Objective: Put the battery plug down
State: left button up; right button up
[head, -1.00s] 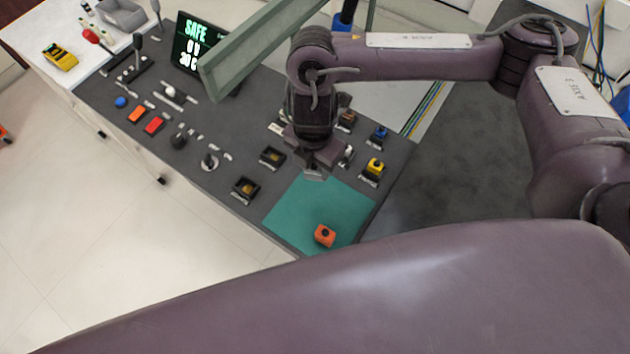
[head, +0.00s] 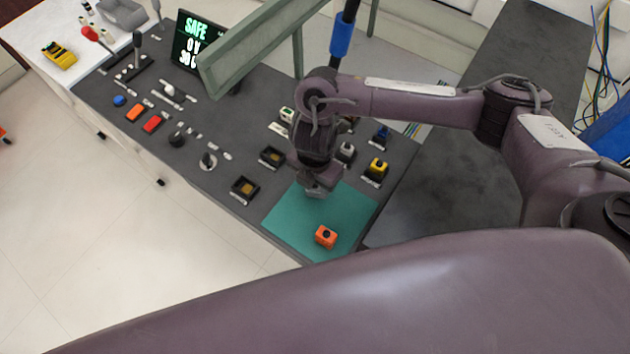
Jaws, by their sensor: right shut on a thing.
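My right gripper (head: 317,190) points down over the back part of the teal mat (head: 285,222). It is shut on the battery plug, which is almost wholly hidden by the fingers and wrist. I cannot tell from this view how high the gripper is above the mat. An orange block with a dark round top (head: 325,236) sits on the mat, nearer the front edge and apart from the gripper. My left gripper is not in view.
Two black sockets (head: 243,190) (head: 271,157) lie left of the mat. A yellow plug (head: 376,169), a grey one (head: 346,151) and a blue one (head: 380,135) stand behind it. A green frame bar (head: 262,48) crosses near the SAFE screen (head: 190,43). The mat's left part is clear.

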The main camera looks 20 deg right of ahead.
jog(key=o, duration=1)
jog(key=shift+f, duration=0.1)
jog(key=shift+r, duration=0.35)
notch_tip(320, 180, up, 12)
jog(key=p, duration=0.2)
jog(key=shift+f, duration=0.2)
jog(key=shift+s, duration=0.1)
